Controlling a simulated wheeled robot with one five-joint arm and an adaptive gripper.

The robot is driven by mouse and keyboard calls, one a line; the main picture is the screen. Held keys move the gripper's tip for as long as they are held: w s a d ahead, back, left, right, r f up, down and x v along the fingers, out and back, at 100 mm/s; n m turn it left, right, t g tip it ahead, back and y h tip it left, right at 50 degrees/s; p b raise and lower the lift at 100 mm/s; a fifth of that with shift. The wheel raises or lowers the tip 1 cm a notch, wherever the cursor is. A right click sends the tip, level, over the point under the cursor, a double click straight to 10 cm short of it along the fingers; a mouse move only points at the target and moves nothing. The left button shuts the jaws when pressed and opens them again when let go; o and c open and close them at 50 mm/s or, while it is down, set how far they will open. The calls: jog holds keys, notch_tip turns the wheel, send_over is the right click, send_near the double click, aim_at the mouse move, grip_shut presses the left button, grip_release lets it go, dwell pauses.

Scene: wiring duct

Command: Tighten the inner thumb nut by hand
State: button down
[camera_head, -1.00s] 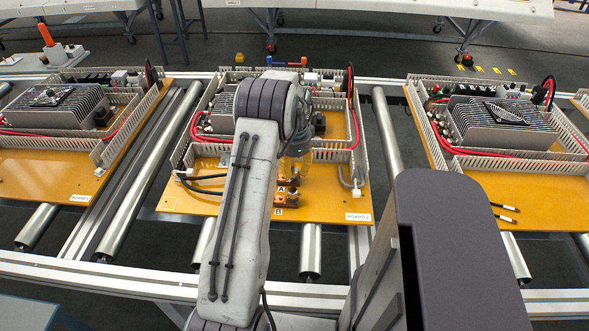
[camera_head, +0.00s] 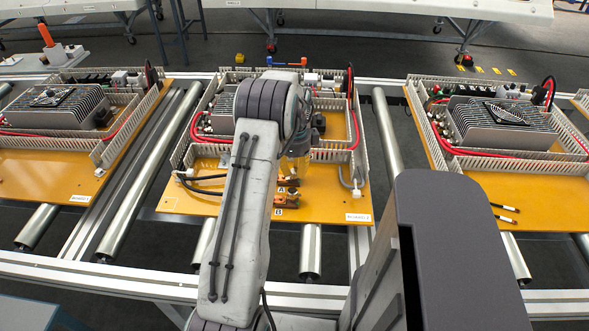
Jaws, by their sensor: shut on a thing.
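The middle orange board (camera_head: 235,205) carries a terminal block marked A and B (camera_head: 288,200) near its front. My gripper (camera_head: 289,176) points down at the inner end of this block, beside the A mark. Its jaws are shut on the inner thumb nut, which is too small and too covered by the fingers to make out. The outer end of the block, by the B mark, is free of the gripper. My arm hides the board left of the block.
White slotted duct walls (camera_head: 338,156) stand behind the gripper, with red cable and a dark cable end (camera_head: 205,177) near. A grey bent lead (camera_head: 350,178) lies at right. Similar boards stand on the left (camera_head: 40,180) and right (camera_head: 540,200).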

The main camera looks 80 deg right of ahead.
jog(key=m, duration=0.4)
jog(key=shift+a+f, duration=0.15)
jog(key=shift+m, duration=0.3)
jog(key=c, duration=1.2)
grip_release()
jog(key=n, duration=0.4)
jog(key=shift+n, duration=0.3)
jog(key=n, duration=0.5)
jog(key=shift+s+n, duration=0.1)
jog(key=shift+n, duration=0.3)
jog(key=shift+c, duration=0.5)
